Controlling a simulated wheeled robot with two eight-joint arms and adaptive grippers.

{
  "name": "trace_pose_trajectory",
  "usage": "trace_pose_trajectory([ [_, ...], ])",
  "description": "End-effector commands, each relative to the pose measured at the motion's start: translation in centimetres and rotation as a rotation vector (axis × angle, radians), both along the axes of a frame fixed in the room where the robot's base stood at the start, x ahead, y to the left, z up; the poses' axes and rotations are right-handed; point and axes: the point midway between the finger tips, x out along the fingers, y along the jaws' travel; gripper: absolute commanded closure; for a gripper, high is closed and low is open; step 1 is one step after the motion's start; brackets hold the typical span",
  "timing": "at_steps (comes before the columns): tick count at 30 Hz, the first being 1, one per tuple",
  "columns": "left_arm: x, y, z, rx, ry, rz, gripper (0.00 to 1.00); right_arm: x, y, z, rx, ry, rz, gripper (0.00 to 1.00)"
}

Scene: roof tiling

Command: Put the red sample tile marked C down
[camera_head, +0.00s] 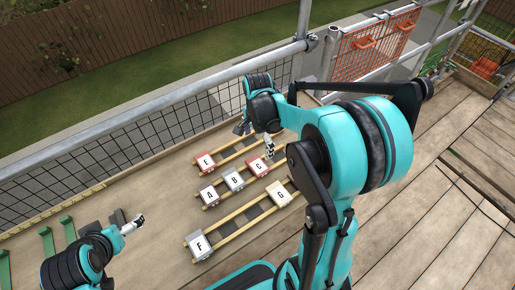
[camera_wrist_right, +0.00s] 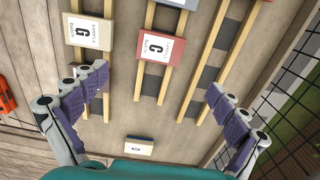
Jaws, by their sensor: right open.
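The red sample tile marked C (camera_head: 258,167) lies face up at the right end of the middle pair of wooden rails, beside grey tile B (camera_head: 233,179). It also shows in the right wrist view (camera_wrist_right: 155,47), on its rails between the spread fingers and slightly beyond them. My right gripper (camera_head: 256,139) is open and empty above the racks, apart from the tile; its purple finger pads (camera_wrist_right: 158,82) stand wide apart in the wrist view. My left gripper (camera_head: 132,224) is at the lower left, away from the tiles; its opening is too small to judge.
Grey tile A (camera_head: 209,195) and another red tile (camera_head: 206,162) lie on rails nearby. Tiles F (camera_head: 199,244) and G (camera_head: 279,193) lie on the nearest rails. A small tile (camera_wrist_right: 138,146) lies on the board. Mesh railing (camera_head: 150,126) runs behind; green strips (camera_head: 47,243) lie left.

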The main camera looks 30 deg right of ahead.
Motion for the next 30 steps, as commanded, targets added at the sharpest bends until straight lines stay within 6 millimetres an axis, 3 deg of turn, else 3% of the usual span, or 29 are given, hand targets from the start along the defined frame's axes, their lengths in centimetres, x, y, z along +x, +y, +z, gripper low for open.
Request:
trace_pose_trajectory([
  [4, 0.0, 0.0, 0.2, 0.0, 0.0, 0.0, 0.02, -0.4, 0.5, 1.3, -0.005, -0.017, 0.044, 0.02],
  [7, 0.0, 0.0, 0.2, 0.0, 0.0, 0.0, 0.02, -1.3, 1.7, 2.8, -0.021, -0.068, 0.172, 0.02],
  [16, 0.0, 0.0, 0.2, 0.0, 0.0, 0.0, 0.02, -6.8, 7.2, 7.7, -0.196, -0.327, 0.873, 0.02],
  [24, 0.0, 0.0, 0.2, 0.0, 0.0, 0.0, 0.02, -10.4, 10.1, 8.4, -0.408, -0.474, 1.341, 0.02],
  [30, 0.0, 0.0, 0.2, 0.0, 0.0, 0.0, 0.02, -11.0, 10.6, 8.4, -0.465, -0.499, 1.441, 0.02],
])
